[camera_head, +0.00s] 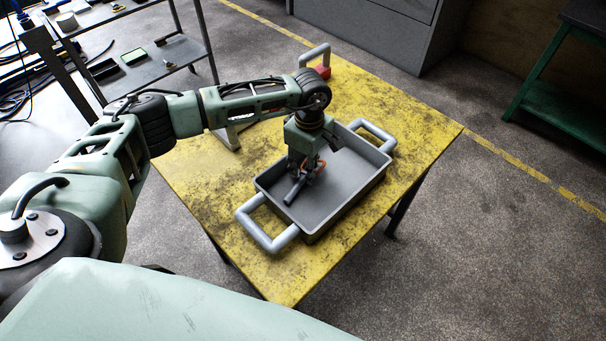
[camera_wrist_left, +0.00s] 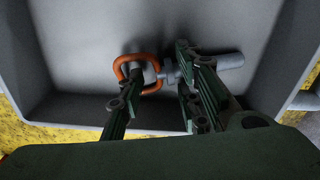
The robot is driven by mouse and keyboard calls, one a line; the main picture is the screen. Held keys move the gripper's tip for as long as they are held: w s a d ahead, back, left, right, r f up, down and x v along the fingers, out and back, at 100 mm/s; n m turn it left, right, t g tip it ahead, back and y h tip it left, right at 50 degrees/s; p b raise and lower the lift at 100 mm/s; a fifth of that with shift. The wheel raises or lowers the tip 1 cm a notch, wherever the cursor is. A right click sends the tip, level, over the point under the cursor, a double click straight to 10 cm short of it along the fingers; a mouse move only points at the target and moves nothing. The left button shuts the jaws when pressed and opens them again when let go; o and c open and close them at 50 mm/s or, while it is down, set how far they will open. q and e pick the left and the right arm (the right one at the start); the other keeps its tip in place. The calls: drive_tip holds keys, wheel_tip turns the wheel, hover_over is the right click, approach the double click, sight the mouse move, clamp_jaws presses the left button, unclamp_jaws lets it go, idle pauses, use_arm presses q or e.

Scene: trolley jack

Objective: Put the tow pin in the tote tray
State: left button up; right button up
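The tow pin (camera_wrist_left: 228,62) is a grey rod with a collar and an orange ring handle (camera_wrist_left: 150,62). It is inside the outline of the grey tote tray (camera_head: 345,199), near its front left end; whether it touches the floor is unclear. My left gripper (camera_head: 305,178) points down into the tray. In the left wrist view, its fingers (camera_wrist_left: 160,68) stand apart on either side of the pin's collar, the left one at the ring. The right one hides part of the rod. Whether they press on the pin cannot be told. My right gripper is not in view.
The tray has two loop handles (camera_head: 266,238) and stands on a worn yellow table (camera_head: 420,134). A grey trolley (camera_head: 160,70) is at upper left. The table's right side is bare.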

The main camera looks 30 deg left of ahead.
use_arm(q)
drive_tip(key=shift+f, duration=0.85)
drive_tip(key=shift+c, duration=0.4)
clamp_jaws()
drive_tip(key=shift+r, duration=0.1)
